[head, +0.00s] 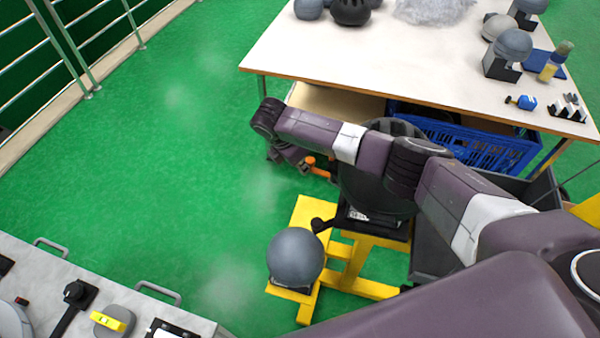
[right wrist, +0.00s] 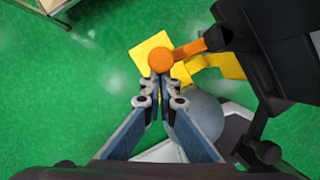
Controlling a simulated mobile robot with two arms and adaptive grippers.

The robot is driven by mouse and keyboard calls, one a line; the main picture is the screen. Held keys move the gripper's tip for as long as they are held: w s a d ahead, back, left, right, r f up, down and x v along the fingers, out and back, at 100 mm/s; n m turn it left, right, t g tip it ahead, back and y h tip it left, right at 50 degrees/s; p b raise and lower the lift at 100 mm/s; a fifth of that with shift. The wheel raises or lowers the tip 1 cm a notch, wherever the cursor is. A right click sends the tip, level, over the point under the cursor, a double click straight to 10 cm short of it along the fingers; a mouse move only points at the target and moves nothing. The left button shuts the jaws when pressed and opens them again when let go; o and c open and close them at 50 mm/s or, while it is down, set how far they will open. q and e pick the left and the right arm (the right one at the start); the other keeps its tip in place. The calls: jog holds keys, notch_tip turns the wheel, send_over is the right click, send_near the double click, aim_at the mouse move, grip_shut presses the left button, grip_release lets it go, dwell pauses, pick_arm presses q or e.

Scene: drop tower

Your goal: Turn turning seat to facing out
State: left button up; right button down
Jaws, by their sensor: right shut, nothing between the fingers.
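The turning seat (head: 372,190) is a dark seat on a yellow frame, partly hidden behind my right arm in the head view. In the right wrist view its black body (right wrist: 272,50) fills the upper right. An orange lever with a round end (right wrist: 162,61) sticks out from it to the left; it also shows in the head view (head: 319,168). My right gripper (right wrist: 160,82) is shut and empty, its tips at the near edge of the orange round end. I cannot tell whether they touch it. My left gripper is not in view.
A grey ball (head: 296,256) sits on the yellow frame's front part (head: 305,312). A white table (head: 365,55) with a blue crate (head: 478,146) below stands behind. A grey bench (head: 50,262) is at lower left. The green floor (head: 190,165) left of the seat is clear.

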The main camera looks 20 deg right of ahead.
jog(key=shift+w+d+m, duration=0.4)
jog(key=shift+w+d, duration=0.05)
jog(key=shift+w, duration=0.05)
jog(key=shift+r, duration=0.1)
